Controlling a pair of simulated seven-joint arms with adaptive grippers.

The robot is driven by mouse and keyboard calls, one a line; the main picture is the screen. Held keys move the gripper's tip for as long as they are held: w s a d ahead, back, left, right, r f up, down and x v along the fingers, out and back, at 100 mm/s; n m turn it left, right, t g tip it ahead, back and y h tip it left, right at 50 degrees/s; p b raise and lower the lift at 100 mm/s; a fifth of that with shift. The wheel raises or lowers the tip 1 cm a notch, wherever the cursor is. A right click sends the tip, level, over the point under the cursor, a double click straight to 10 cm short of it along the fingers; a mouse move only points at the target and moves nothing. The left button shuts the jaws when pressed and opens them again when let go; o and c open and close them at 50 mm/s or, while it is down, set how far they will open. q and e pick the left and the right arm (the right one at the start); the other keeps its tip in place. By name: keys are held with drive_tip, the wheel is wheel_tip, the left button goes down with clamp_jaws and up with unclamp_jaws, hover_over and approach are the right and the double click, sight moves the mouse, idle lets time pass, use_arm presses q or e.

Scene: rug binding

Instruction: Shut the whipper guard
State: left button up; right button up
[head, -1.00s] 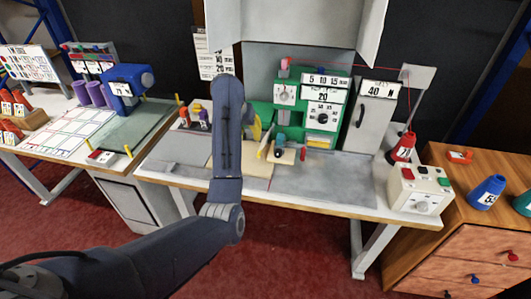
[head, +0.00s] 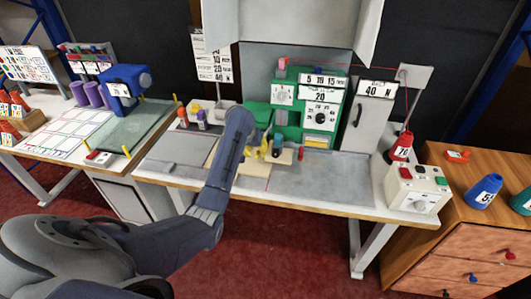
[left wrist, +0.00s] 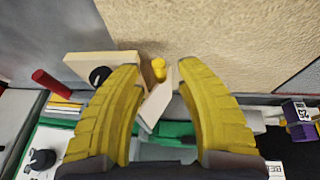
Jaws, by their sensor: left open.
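The green whipper machine (head: 288,131) stands at the back of the middle bench, with dials and a panel reading 20. A cream panel (head: 287,157) sticks out at its front; I cannot tell for sure which part is the guard. The left wrist view shows a cream block (left wrist: 90,66) with a black knob (left wrist: 100,76), and a tilted cream piece (left wrist: 158,103) beside a yellow knob (left wrist: 158,68). My left gripper (head: 262,153) is open at the machine's front left. Its yellow fingers (left wrist: 160,95) stand either side of the yellow knob, apart from it. The right gripper is out of view.
The grey mat (head: 325,180) in front is clear.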

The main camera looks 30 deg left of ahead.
use_arm(q)
drive_tip(key=shift+w+f, duration=0.1)
drive_tip(key=shift+f, duration=0.3)
drive_tip(key=shift+o, duration=0.2)
clamp_jaws()
drive_tip(key=shift+w+r, duration=0.1)
